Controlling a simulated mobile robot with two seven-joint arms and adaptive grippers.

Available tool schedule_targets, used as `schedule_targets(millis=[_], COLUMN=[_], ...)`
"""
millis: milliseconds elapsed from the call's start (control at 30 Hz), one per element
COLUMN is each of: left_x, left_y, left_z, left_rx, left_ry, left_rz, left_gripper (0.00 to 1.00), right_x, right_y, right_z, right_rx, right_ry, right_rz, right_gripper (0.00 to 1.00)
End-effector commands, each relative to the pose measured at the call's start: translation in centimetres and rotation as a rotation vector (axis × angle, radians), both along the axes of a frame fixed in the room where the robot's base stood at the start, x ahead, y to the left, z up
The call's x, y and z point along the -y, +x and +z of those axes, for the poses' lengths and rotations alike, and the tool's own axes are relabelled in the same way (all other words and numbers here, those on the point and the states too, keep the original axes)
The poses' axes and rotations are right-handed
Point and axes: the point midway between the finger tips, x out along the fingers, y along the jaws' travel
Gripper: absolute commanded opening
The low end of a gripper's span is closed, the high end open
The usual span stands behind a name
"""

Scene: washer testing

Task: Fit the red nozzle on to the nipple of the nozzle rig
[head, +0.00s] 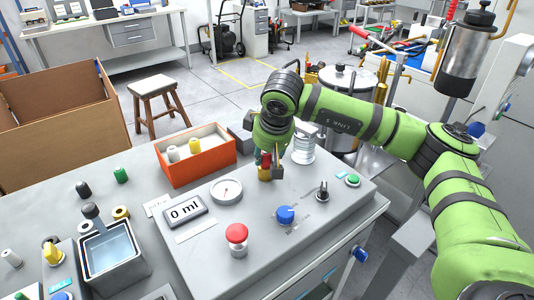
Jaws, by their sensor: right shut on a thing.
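The red nozzle (265,158) is small and partly hidden by my right gripper (270,160), which is shut on it. They are at the back of the grey console, with my arm coming in from the right. A brass fitting (264,174), which looks like the nipple of the nozzle rig, shows directly below the red nozzle. The nozzle looks upright and in line with the fitting. I cannot tell whether they touch or how far the nozzle sits over it. My left gripper is not in view.
The console carries a gauge (227,190), a "0 ml" display (184,211), a red button (237,233) and a blue knob (286,214). A water tank (110,248) and loose nozzles are at left. A ribbed white cylinder (304,146) stands close right.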

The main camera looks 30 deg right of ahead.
Motion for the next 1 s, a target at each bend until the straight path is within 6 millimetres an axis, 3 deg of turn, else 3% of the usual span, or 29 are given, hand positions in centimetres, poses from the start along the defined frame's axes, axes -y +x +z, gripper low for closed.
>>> schedule_targets(millis=[33, 67, 100, 467, 633, 1000], left_x=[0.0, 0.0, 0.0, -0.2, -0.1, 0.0], left_y=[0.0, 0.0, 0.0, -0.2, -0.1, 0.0], left_z=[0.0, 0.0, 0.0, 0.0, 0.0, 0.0], left_rx=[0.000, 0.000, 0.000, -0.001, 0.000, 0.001], left_ry=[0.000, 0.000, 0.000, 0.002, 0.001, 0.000], left_rz=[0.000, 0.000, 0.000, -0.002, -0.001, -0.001], left_gripper=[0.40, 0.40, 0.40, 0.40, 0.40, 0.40], right_x=[0.0, 0.0, 0.0, -0.1, -0.2, -0.8], right_y=[-0.1, -0.1, -0.1, -0.1, -1.0, -3.9], right_z=[-0.3, -0.3, -0.3, 0.2, 2.3, 9.1], right_rx=[-0.008, -0.008, -0.008, -0.003, 0.001, -0.002], right_ry=[-0.001, -0.001, -0.001, 0.000, 0.000, 0.000], right_rz=[0.001, 0.001, 0.001, 0.001, 0.000, 0.001], right_gripper=[0.45, 0.57, 0.61, 0.61, 0.61, 0.61])
